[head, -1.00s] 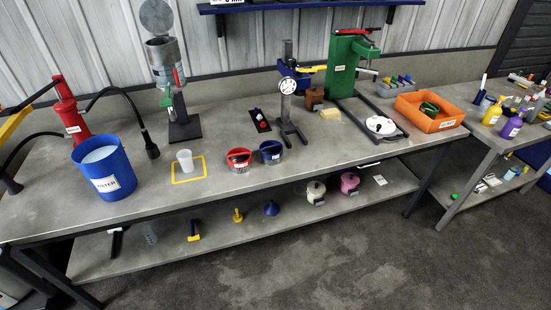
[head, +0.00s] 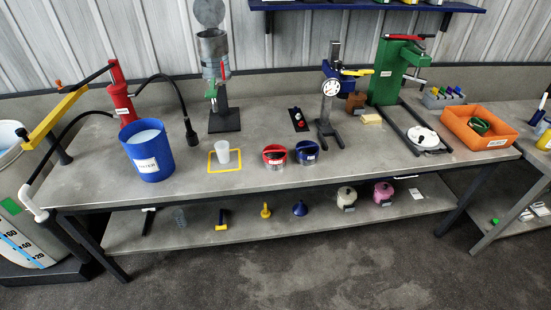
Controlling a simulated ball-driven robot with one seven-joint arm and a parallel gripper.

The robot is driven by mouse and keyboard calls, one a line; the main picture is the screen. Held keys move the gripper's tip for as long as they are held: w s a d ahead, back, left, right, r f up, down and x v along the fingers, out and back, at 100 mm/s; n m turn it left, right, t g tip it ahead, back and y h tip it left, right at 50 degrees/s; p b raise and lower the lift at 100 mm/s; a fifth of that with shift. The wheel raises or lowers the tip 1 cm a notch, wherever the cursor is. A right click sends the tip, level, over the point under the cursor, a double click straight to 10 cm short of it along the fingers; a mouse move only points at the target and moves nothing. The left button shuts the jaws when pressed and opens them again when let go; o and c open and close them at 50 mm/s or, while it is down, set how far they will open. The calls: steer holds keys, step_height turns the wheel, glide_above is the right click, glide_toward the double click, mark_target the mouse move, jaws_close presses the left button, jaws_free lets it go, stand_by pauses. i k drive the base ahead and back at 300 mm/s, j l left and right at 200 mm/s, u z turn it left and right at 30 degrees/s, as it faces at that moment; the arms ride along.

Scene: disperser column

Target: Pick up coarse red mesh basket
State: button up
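The red mesh basket (head: 275,155) stands upright on the grey workbench, near its front edge and around the middle of the picture. It is a small round container with a red rim, a dark inside and a pale label on its front. Its mesh is too small to make out. A similar blue-rimmed basket (head: 307,152) stands close to its right. My gripper is not in view.
A translucent cup (head: 222,152) stands in a yellow square left of the basket. Behind are a metal column device (head: 213,75) and a blue-and-black stand (head: 329,95). A blue bucket (head: 147,150) is farther left, an orange bin (head: 480,139) right. Floor in front is clear.

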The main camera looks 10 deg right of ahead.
mark_target(274, 156)
steer(key=i+l+u, duration=0.85)
steer(key=l, duration=0.35)
steer(key=i+l+u, duration=0.3)
steer(key=l, duration=0.2)
